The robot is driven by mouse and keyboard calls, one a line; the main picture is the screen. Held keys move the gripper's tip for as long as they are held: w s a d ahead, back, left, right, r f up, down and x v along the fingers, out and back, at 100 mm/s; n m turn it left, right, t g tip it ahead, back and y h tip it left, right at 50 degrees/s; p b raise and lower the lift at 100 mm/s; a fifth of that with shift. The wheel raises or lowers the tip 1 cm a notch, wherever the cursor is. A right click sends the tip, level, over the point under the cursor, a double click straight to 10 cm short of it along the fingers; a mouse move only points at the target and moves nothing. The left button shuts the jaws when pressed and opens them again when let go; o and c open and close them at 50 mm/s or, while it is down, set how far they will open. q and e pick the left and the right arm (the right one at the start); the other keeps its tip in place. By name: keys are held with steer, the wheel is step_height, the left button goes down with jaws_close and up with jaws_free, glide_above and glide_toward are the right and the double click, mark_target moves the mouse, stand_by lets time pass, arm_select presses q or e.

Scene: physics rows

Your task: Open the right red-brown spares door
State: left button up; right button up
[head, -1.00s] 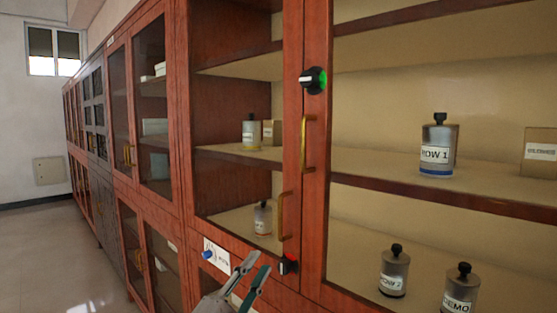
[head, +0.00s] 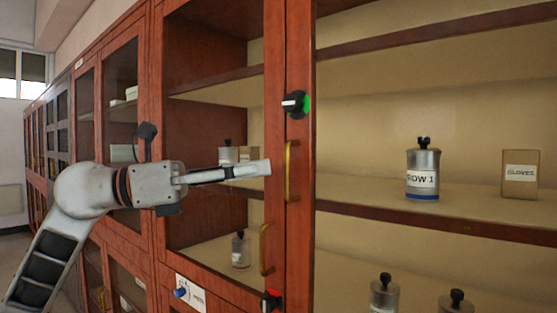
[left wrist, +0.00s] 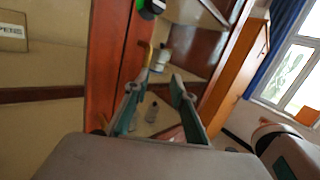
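The right red-brown door (head: 300,55) has a wide wooden stile, and its brass bar handle (head: 291,170) stands upright on it. The door looks shut. A black knob with a green mark (head: 296,103) sits above the handle. My left gripper (head: 266,168) comes in from the left at handle height, its tips just left of the handle with a small gap in the picture. In the left wrist view its two fingers (left wrist: 155,90) are apart and empty, with the brass handle (left wrist: 148,58) beyond the tips. Contact cannot be told. My right gripper is not in view.
The left door (head: 275,60) has a brass handle (head: 265,250) and a black-and-red knob (head: 271,300). Behind the doors, shelves hold a ROW 1 bottle (head: 423,172), a GLOVES box (head: 520,175) and other bottles. More cabinets run along the left.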

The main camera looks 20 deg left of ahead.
mark_target(299, 149)
arm_select(q)
steer(key=shift+w+d+r+n+t+y+p, duration=0.15)
steer(key=shift+w+d+r+y+p, duration=0.15)
steer(key=shift+w+d, duration=0.4)
steer(key=shift+w+d+r+n+t+y+p, duration=0.15)
steer(key=shift+w+d+y, duration=0.25)
steer(key=shift+w, duration=0.55)
steer(key=shift+w+d+r+t+y+p, duration=0.2)
steer(key=shift+w+d+y, duration=0.25)
steer(key=shift+w, duration=0.4)
jaws_close()
